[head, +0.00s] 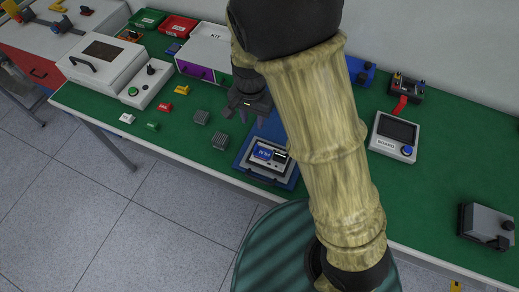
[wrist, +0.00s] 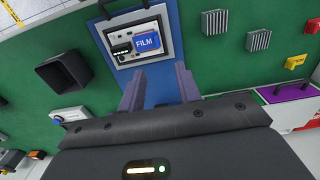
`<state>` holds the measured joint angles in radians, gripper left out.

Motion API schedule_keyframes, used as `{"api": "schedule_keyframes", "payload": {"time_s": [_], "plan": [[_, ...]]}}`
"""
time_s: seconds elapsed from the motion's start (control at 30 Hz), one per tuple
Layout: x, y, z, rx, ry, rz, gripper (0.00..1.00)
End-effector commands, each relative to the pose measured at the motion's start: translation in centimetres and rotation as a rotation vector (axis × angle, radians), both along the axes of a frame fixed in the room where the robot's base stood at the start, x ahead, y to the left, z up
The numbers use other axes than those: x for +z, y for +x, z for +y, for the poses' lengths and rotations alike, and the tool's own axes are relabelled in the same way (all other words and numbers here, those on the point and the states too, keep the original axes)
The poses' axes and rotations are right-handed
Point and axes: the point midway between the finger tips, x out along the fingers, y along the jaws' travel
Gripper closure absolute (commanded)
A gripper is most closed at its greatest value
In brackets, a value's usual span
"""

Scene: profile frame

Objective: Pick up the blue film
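The blue film (head: 263,153), a small blue piece marked FILM, sits on a light device in a dark-framed tray (head: 247,171) near the table's front edge. In the wrist view the film (wrist: 146,42) lies ahead of my gripper, beside a black part on the same device. My gripper (wrist: 158,88) is open, with its two purple-grey fingers apart and nothing between them. In the head view my gripper (head: 250,114) hangs above the table, behind the tray and apart from the film. My arm hides part of the table right of the tray.
Two grey finned blocks (head: 201,117) (head: 221,140) stand left of the tray. The white KIT box (head: 203,50) is behind them. Small yellow, red, green and white pieces lie farther left. A BOARD device (head: 394,136) is at right.

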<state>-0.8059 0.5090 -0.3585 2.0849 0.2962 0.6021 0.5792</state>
Motion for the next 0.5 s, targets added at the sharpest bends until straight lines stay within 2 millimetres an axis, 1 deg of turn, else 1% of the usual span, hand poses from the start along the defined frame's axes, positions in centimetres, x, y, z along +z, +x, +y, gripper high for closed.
{"api": "schedule_keyframes", "payload": {"time_s": [0.03,0.3,0.4,0.5], "plan": [[-1.0,-0.1,-0.1,-0.002,-0.003,0.004,0.66],[-5.8,-0.1,-0.2,-0.001,-0.003,0.004,0.66],[-7.4,-0.1,-0.2,-0.001,-0.003,0.004,0.66],[-8.6,-0.1,-0.2,-0.001,-0.001,0.003,0.66]]}}
